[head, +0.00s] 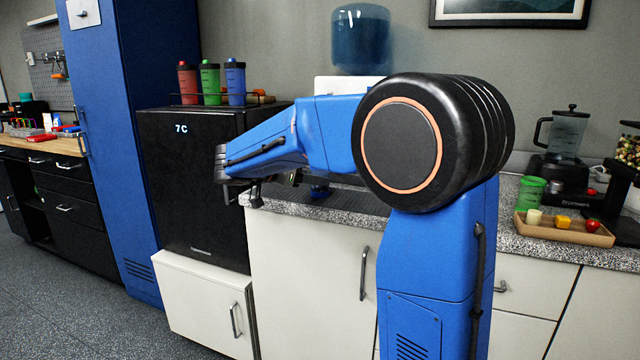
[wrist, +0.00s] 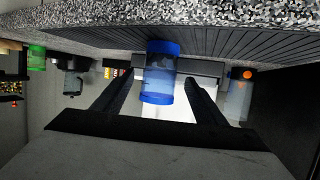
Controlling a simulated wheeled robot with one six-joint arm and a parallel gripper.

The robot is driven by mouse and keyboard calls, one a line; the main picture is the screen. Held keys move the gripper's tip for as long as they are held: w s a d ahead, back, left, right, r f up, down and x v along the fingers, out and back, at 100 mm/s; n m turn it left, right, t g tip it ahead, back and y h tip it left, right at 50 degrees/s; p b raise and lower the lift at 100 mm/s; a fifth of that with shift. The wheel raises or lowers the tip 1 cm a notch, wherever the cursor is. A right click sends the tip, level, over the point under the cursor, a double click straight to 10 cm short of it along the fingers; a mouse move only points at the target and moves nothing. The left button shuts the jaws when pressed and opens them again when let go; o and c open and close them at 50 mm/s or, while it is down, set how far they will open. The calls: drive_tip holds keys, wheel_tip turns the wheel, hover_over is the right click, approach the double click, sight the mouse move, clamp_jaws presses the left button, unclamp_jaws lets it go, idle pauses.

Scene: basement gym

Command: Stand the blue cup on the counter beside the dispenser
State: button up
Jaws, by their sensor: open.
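The blue cup (wrist: 158,72) is see-through with a darker blue rim. The wrist picture is upside down; the cup stands upright on a dark ribbed mat (wrist: 210,40) on the speckled counter. My gripper (wrist: 159,80) is open, with one finger on each side of the cup and a gap showing at both sides. My gripper (head: 255,190) also shows at the counter's front edge in the head view, where my arm hides most of this area. The water dispenser, with its blue bottle (head: 360,40) and white body (head: 345,84), stands behind my arm; white shows behind the cup.
A black fridge (head: 190,190) with several bottles on top stands at the left. A tray of food pieces (head: 565,229), a green cup (head: 531,193) and a blender (head: 562,145) are at the right. A bluish container with an orange spot (wrist: 238,95) stands near the mat.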

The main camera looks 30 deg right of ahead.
drive_tip(key=x, duration=0.4)
drive_tip(key=shift+w+d+r, duration=0.1)
drive_tip(key=shift+d+r, duration=0.05)
drive_tip(key=shift+d, duration=0.25)
drive_tip(key=c, duration=1.2)
drive_tip(key=shift+r, duration=0.1)
wheel_tip(320, 180, up, 10)
drive_tip(key=shift+f, duration=0.1)
